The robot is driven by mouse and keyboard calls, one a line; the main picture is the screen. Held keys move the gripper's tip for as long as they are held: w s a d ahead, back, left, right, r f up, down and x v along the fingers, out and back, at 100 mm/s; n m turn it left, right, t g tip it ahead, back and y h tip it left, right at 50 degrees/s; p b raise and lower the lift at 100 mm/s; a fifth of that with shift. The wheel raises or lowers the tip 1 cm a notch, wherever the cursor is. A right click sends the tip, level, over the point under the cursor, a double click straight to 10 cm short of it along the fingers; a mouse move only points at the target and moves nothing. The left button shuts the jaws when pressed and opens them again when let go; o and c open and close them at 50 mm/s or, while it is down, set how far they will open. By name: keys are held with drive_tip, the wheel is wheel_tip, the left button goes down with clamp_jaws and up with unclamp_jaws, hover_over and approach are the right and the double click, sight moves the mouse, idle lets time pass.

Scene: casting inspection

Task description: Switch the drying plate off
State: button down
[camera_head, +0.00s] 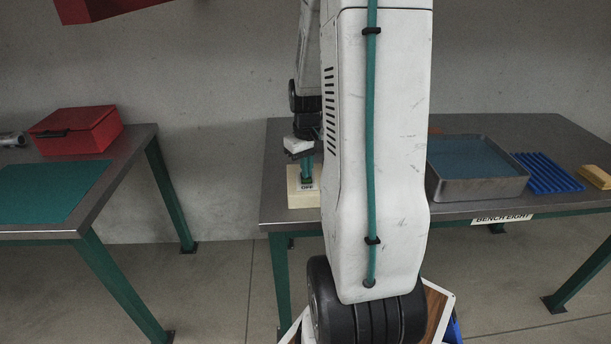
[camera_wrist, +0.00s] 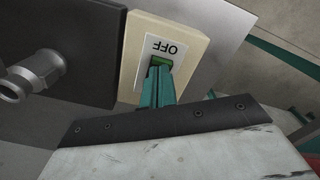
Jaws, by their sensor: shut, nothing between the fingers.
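A cream switch box (camera_head: 305,199) stands at the left end of the right bench, and it also shows in the wrist view (camera_wrist: 188,40). Its white label (camera_wrist: 155,47) reads OFF, with a green rocker or button (camera_wrist: 161,61) beside it. My gripper (camera_head: 306,179) is shut and empty, pointing down at the box. In the wrist view its teal fingertips (camera_wrist: 160,72) overlap the green part; I cannot tell whether they press it. A dark flat plate (camera_wrist: 85,30), perhaps the drying plate, lies beside the box. My arm hides that area in the head view.
The right bench (camera_head: 560,135) also holds a metal tray (camera_head: 480,189), a blue ribbed rack (camera_head: 545,173) and a tan block (camera_head: 595,177). A red box (camera_head: 85,130) sits on the left bench.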

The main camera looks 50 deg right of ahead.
drive_tip(key=shift+f, duration=0.4)
drive_tip(key=shift+r, duration=3.5)
drive_tip(key=s+a+r+n, duration=0.1)
drive_tip(key=s+a+r, duration=0.2)
drive_tip(key=a, duration=0.7)
drive_tip(key=s+a+r+n+t, duration=0.1)
drive_tip(key=s+a+r, duration=0.3)
drive_tip(key=a, duration=0.6)
drive_tip(key=s+a+r+n, duration=0.2)
drive_tip(key=s+a+r, duration=0.2)
drive_tip(key=a, duration=0.6)
drive_tip(key=shift+s+a+r, duration=0.15)
drive_tip(key=shift+s+a, duration=0.1)
drive_tip(key=shift+s, duration=0.6)
